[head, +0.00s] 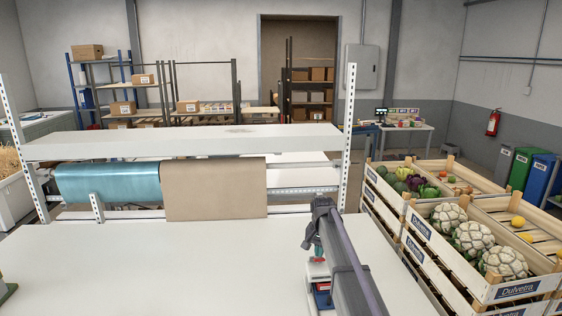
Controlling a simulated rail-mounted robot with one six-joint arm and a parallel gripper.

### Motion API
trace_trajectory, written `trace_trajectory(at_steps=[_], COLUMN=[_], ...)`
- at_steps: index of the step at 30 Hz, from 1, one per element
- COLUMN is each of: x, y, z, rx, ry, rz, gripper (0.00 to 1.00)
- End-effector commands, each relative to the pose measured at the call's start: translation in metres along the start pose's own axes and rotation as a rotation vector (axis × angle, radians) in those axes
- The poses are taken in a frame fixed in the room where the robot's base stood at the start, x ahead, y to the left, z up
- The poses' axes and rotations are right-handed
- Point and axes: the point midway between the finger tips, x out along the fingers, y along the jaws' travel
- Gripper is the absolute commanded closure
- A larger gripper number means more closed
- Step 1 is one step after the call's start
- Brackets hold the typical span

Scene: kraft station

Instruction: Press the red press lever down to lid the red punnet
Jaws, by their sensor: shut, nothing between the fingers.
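A small device with red, white and blue parts (319,272) stands on the white bench, mostly behind my dark arm. A small red part (318,259) shows at its top, beside the arm; I cannot tell if it is the red press lever. My gripper (308,241) is the small dark end by the top of this device. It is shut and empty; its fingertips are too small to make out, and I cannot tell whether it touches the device. The red punnet is hidden or too small to tell.
The white bench top (170,270) is clear in the middle. A green object (6,289) shows at the left edge. A teal roll (108,184) and a brown paper roll (214,190) hang behind, under a white shelf (190,142). Wooden vegetable crates (437,258) stand right.

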Motion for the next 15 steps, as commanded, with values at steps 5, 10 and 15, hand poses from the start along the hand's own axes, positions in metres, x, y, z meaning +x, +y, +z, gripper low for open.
trace_trajectory(at_steps=[5, 10, 15], x=[0.006, 0.010, 0.014], y=[0.000, 0.000, 0.000], z=[0.000, 0.000, 0.000], rx=[0.000, 0.000, 0.000], ry=[0.000, 0.000, 0.000], rz=[0.000, 0.000, 0.000], gripper=[1.00, 1.00, 1.00])
